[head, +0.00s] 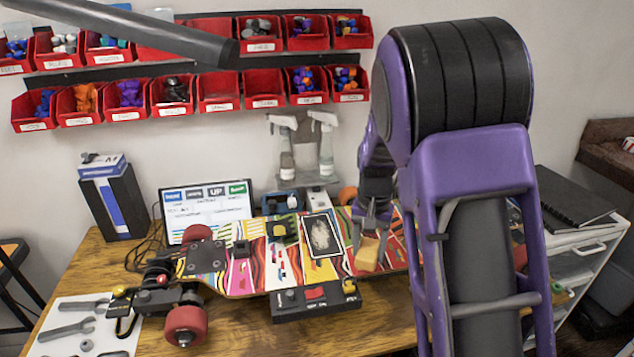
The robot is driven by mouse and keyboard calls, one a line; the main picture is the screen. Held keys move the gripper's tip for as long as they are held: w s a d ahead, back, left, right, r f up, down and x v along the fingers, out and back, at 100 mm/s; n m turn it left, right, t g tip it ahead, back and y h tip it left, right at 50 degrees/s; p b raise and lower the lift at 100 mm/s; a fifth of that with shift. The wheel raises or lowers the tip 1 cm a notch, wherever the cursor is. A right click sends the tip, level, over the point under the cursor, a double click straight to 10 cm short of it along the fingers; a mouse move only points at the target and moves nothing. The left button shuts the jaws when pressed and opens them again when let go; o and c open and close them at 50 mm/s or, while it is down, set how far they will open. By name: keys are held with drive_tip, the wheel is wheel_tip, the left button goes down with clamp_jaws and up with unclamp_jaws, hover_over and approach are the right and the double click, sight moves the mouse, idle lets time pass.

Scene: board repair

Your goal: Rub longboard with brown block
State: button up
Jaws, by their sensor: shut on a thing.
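The longboard (268,270) lies upside down across the wooden table, its colourful striped underside up and its red wheels (185,323) showing at the left end. My gripper (371,226) is over the right half of the board, pointing down. It is shut on a small brown block (368,248), which is at or just above the board's surface; I cannot tell if it touches. A black-framed patch with a grey scuffed area (322,236) is just left of the block. My arm hides the board's right end.
A black control box (316,300) stands at the board's front edge. Wrenches lie on a white sheet (75,326) at front left. Spray bottles (325,145), a small screen (208,208) and a black-blue box (113,200) stand behind. Red bins (219,92) hang on the wall.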

drive_tip(key=w+a+m, duration=0.1)
drive_tip(key=w+m, duration=0.1)
drive_tip(key=w, duration=0.1)
drive_tip(key=w+a+r+m+p, duration=0.1)
drive_tip(key=w+a+m, duration=0.1)
drive_tip(key=w+m, duration=0.1)
drive_tip(key=w+a+r+m, duration=0.1)
drive_tip(key=w+m, duration=0.1)
drive_tip(key=w, duration=0.1)
drive_tip(key=shift+a+r+m, duration=0.25)
drive_tip(key=shift+m, duration=0.05)
drive_tip(key=w+a+r+m+p, duration=0.2)
drive_tip(key=w+a+m, duration=0.45)
drive_tip(key=m, duration=0.65)
hover_over(316, 221)
drive_tip(key=shift+w+f+b, duration=0.1)
drive_tip(key=shift+f+b, duration=0.3)
drive_tip(key=shift+f, duration=2.3)
drive_tip(key=shift+f+b, duration=0.4)
drive_tip(key=shift+f, duration=0.6)
